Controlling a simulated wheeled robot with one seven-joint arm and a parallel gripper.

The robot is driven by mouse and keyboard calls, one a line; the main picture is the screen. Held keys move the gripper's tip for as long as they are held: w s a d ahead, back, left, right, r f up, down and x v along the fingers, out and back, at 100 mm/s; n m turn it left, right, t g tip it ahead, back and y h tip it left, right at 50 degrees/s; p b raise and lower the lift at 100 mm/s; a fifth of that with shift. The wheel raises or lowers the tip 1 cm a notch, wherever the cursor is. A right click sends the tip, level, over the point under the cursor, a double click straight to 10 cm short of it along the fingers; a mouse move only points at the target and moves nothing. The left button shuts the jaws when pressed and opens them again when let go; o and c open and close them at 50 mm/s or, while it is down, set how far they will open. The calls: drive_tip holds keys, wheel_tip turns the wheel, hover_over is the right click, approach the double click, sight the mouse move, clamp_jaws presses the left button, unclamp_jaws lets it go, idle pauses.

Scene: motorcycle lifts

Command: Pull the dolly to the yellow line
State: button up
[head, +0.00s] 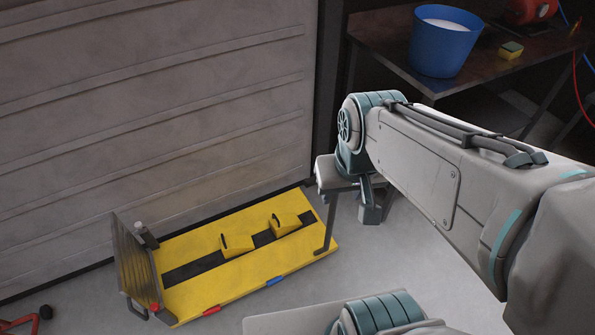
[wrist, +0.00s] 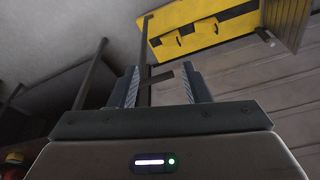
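The low yellow platform (head: 210,262), which I take to be the dolly, lies on the floor beside the ribbed wall in the head view. It has a black centre strip, two yellow wedges and a grey upright end panel (head: 135,265) at its left end. It also shows at the top of the wrist view (wrist: 205,38). My gripper (wrist: 162,78) is open, its two fingers well apart. A thin dark bar (wrist: 146,55) shows between the fingers and runs toward the platform; I cannot tell whether they touch. No yellow line on the floor is visible.
A dark workbench (head: 385,35) at the upper right carries a blue bucket (head: 443,45) and a sponge (head: 510,50). A ribbed wall (head: 150,110) stands behind the platform. A red and black object (head: 25,318) lies at the lower left. Grey floor (head: 235,312) in front looks clear.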

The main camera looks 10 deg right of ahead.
drive_tip(key=w+d+f+m+g+y+b, duration=0.1)
drive_tip(key=w+f+m+y+b, duration=0.1)
drive_tip(key=w+f+y+b, duration=0.35)
drive_tip(key=w+d+f+m+g+y+b, duration=0.1)
drive_tip(key=w+f+g+y+b, duration=0.15)
drive_tip(key=f+y, duration=0.5)
drive_tip(key=w+d+f+m+t+b, duration=0.35)
drive_tip(key=d+f+t, duration=0.25)
drive_tip(key=d+t, duration=0.3)
drive_tip(key=w+d+f+m+t+b, duration=0.25)
drive_tip(key=w+d+f+t, duration=0.2)
drive_tip(key=d+t, duration=0.4)
drive_tip(key=w+a+r+g, duration=0.1)
drive_tip(key=w+a+r, duration=0.1)
drive_tip(key=w+a, duration=0.5)
drive_tip(key=w, duration=0.3)
drive_tip(key=shift+w, duration=0.1)
clamp_jaws()
